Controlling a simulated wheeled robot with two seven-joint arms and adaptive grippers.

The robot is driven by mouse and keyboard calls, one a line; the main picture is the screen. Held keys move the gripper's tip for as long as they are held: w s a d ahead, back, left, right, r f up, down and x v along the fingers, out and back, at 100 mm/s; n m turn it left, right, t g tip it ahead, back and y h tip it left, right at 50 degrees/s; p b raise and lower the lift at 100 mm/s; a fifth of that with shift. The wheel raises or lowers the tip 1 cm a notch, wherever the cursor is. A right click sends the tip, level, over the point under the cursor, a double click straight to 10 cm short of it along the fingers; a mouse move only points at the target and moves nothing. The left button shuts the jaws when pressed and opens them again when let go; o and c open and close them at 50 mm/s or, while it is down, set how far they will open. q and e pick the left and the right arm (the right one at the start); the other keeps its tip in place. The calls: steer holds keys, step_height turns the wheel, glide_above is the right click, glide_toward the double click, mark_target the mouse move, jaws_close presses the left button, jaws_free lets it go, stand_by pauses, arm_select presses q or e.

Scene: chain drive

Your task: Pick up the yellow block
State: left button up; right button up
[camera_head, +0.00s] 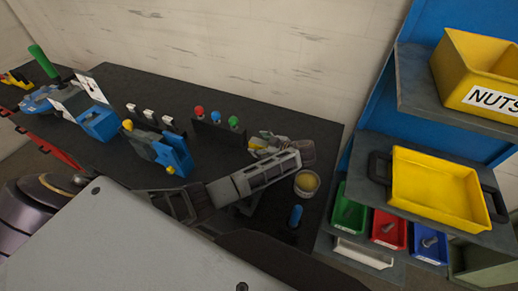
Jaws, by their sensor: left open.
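A small yellow piece (257,146), which looks like the yellow block, shows on the dark table (330,141) by the fingers of my left gripper (264,143). It is small and partly covered by the fingers, so I cannot tell whether they touch it. My left arm comes in from the lower left, reaches across the table and folds back, so the gripper points left. This gripper is open. My right gripper is not in view.
A rack with red, blue and green knobs (216,118) stands just left of the gripper. A round tub with yellow contents (306,183) and a blue cylinder (295,215) are near the right edge. A blue fixture (176,154) stands left. Shelves hold yellow bins (437,165).

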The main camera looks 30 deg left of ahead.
arm_select(q)
steer(key=shift+w+a+f, duration=0.15)
steer(key=shift+a+f, duration=0.15)
steer(key=shift+a, duration=0.25)
jaws_close()
steer(key=shift+r, duration=0.1)
stand_by(0.7)
